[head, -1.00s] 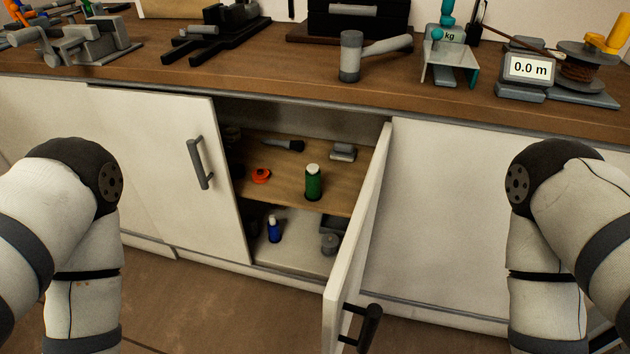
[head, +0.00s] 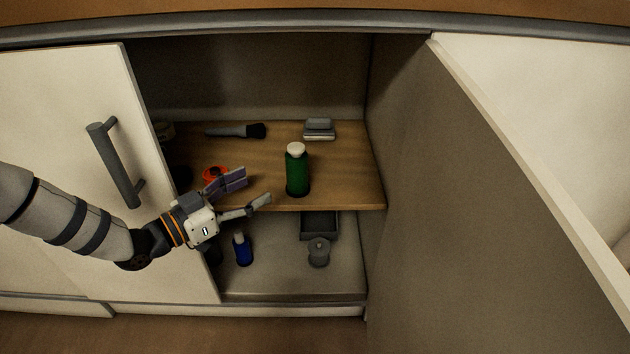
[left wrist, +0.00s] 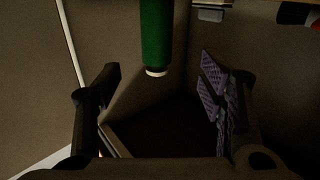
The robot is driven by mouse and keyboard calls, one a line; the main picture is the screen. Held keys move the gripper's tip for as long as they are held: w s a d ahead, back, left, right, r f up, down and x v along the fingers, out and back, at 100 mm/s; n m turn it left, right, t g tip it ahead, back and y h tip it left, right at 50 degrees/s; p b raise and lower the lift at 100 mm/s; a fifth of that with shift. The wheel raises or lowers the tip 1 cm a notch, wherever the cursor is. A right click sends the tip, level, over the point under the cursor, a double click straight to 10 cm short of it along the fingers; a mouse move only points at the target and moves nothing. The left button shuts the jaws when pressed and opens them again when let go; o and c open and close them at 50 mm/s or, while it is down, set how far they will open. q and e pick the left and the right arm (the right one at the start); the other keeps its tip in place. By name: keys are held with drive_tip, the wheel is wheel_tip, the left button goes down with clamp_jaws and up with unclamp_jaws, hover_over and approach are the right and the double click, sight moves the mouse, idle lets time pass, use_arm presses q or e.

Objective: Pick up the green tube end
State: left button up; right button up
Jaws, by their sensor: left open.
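The green tube end (head: 297,172), a dark green cylinder with a whitish cap, stands upright on the wooden upper shelf inside the open cabinet. In the left wrist view the green tube (left wrist: 156,35) hangs down from the top edge, cap lowest, between the directions of the two fingers. My left gripper (head: 254,189) is open and empty at the shelf's front edge, left of the tube and apart from it. Its fingers point right towards the tube. In the left wrist view my left gripper (left wrist: 157,92) shows its spread fingers with purple ridged pads. My right gripper is out of view.
An orange-red round piece (head: 215,174) lies behind the gripper. A brush (head: 236,131) and a grey block (head: 319,129) lie at the shelf's back. Below are a blue bottle (head: 242,249), a grey lidded piece (head: 318,251) and a dark tray (head: 320,226). The open door (head: 490,200) bounds the right.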

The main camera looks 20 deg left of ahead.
sight(288, 169)
use_arm(q)
drive_tip(key=b+x, duration=0.3)
drive_tip(key=x, duration=0.9)
drive_tip(key=shift+d+r, duration=0.1)
drive_tip(key=shift+d, duration=0.15)
drive_tip(key=shift+r, duration=0.1)
drive_tip(key=c, duration=1.3)
